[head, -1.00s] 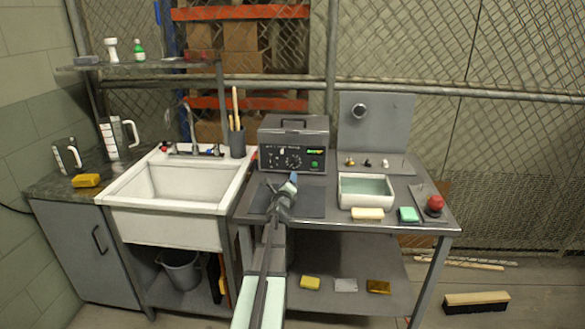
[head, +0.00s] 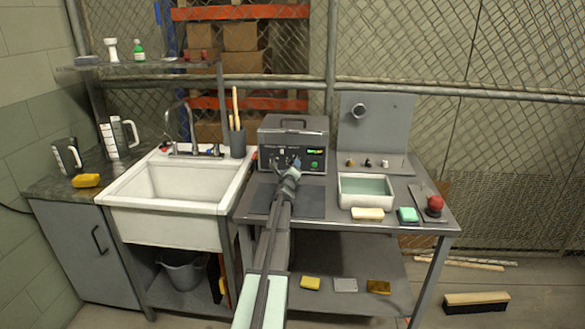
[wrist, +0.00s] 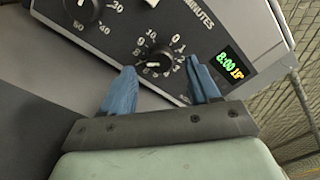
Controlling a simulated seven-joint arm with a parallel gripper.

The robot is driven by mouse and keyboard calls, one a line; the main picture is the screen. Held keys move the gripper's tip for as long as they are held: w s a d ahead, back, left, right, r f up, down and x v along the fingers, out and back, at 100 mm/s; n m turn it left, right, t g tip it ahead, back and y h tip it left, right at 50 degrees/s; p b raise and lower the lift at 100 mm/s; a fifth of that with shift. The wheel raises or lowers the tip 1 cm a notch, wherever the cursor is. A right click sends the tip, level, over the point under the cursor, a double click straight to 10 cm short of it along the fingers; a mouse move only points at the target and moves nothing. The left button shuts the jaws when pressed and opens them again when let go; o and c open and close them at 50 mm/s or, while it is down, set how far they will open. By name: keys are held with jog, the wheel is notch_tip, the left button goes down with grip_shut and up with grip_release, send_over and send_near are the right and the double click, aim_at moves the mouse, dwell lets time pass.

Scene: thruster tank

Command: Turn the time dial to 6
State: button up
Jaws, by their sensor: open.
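The time dial (wrist: 153,64) is a black round knob with a white pointer mark, on the dark panel under the word MINUTES.
A second dial (wrist: 83,8) with larger numbers sits at the upper left in the wrist view. The machine stands on a grey table between a white sink (head: 178,188) and a white tray of liquid (head: 345,198). A dark mat (head: 312,203) lies below my arm.

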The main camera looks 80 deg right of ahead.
jog(key=shift+d, duration=1.05)
jog(key=shift+c, duration=0.2)
jog(key=c, duration=1)
jog(key=shift+n, duration=0.4)
jog(key=n, duration=0.3)
jog(key=shift+n, duration=0.4)
jog(key=n, duration=0.4)
jog(key=shift+n, duration=0.4)
